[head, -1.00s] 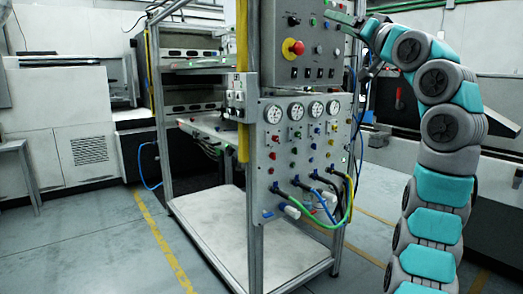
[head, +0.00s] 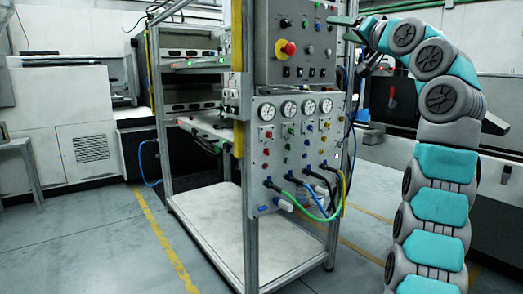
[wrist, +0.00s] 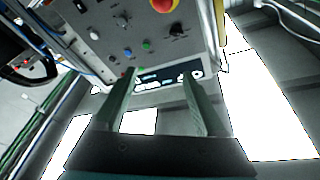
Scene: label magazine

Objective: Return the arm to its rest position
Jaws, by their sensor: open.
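My gripper (head: 344,28) is at the upper right in the head view, close to the right side of the grey control box (head: 295,42). My teal and grey arm rises on the right and bends left toward the box. In the wrist view, the two fingers of my gripper (wrist: 157,74) stand apart with nothing held between them. The control box (wrist: 150,25) with its knobs, buttons and red knob shows beyond the fingertips. I cannot tell whether a finger touches the box.
Below the box is a panel (head: 296,150) with gauges, buttons and plugged cables (head: 318,205). A metal frame (head: 249,215) carries both. A white machine (head: 60,125) stands at the left. Floor (head: 110,235) is clear at the lower left.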

